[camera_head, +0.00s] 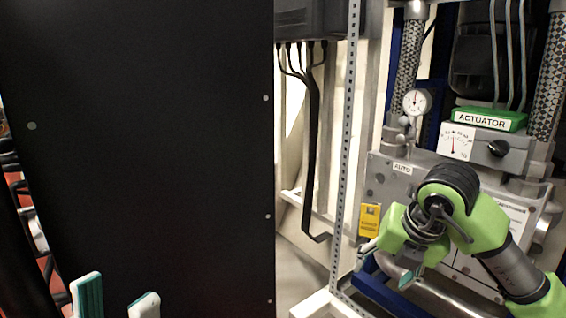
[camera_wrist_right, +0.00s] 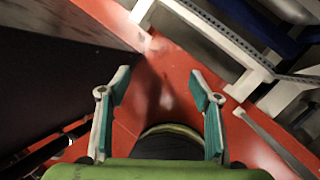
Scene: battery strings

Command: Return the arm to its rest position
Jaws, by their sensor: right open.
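My left gripper (camera_head: 116,298) shows at the bottom left of the head view. Its two teal-lined white fingertips stand apart with nothing seen between them, and the rest of it is out of frame. My right arm, lime green and black, comes in from the lower right. Its gripper (camera_head: 386,264) is low in front of the grey machine, pointing down and left, partly hidden by the wrist. In the right wrist view its fingers (camera_wrist_right: 160,88) are spread wide and empty above a red floor.
A large black panel (camera_head: 150,140) fills the left half of the head view. A perforated metal post (camera_head: 347,150) stands right of it. The grey machine (camera_head: 405,172), with a gauge (camera_head: 416,102) and a green actuator box (camera_head: 490,119), is behind my right arm. The red floor (camera_wrist_right: 165,75) is partly clear.

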